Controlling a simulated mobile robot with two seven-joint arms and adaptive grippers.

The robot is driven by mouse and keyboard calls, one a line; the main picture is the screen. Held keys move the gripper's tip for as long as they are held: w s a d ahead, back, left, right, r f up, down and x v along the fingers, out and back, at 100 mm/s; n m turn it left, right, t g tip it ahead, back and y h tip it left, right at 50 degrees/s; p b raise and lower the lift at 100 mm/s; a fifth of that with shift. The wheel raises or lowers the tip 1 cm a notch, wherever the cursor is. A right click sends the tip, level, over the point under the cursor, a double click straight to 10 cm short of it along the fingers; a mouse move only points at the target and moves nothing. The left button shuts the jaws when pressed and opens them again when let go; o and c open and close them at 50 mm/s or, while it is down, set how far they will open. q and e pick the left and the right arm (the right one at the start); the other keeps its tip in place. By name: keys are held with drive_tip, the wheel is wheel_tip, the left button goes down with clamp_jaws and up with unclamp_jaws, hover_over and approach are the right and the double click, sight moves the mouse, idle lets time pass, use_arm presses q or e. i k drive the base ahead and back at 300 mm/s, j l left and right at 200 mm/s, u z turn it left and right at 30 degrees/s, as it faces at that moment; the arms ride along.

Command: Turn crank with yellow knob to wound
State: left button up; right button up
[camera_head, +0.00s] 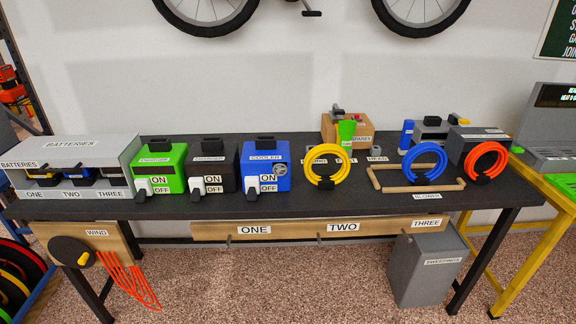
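The crank is a black round disc (68,249) on a wooden panel labelled WIND (118,243), below the table's front left edge. Its small yellow knob (84,259) sits at the disc's lower right. Orange cord (128,280) hangs in long loose loops to the right of the disc, slanting down to the right. Neither of my grippers shows in the head view.
A dark table (330,199) holds a grey batteries shelf (75,150), green (158,165), black and blue boxes, and coiled yellow, blue and orange hoses. A grey sweepings bin (428,275) stands under the right side. Coiled hoses are at the lower left. The floor in front is open.

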sight(70, 251)
drive_tip(key=u, duration=1.4)
